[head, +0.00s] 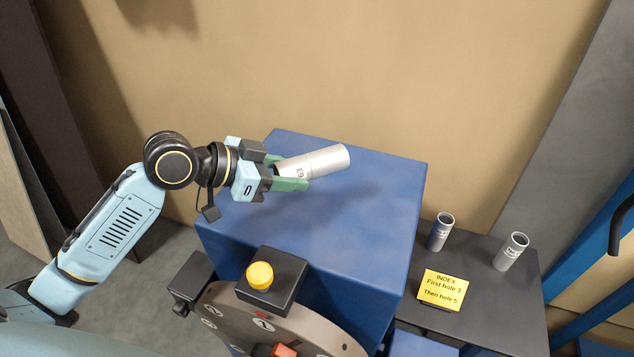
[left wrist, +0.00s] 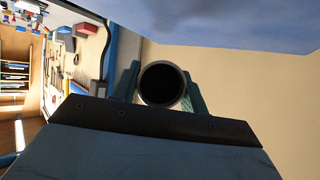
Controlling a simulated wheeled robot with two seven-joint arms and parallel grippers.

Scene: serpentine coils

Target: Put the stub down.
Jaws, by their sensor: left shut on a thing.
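My left gripper (head: 288,177) is shut on a silver tubular stub (head: 322,161) marked E9 or similar. The stub lies nearly level, tilted up slightly to the right, and appears held above the blue block's top (head: 400,177), with a shadow below it. In the left wrist view the stub's dark open end (left wrist: 162,84) faces the camera between the green fingers. Two similar silver stubs, one at left (head: 440,232) and one at right (head: 511,251), stand upright on the dark table. My right gripper is not in view.
A yellow card (head: 441,290) on the dark table (head: 500,305) reads "INDEX First hole 3 Then hole 5". A yellow button (head: 260,275) on a black box and a numbered disc (head: 320,335) are in front of the block. The block's top is clear.

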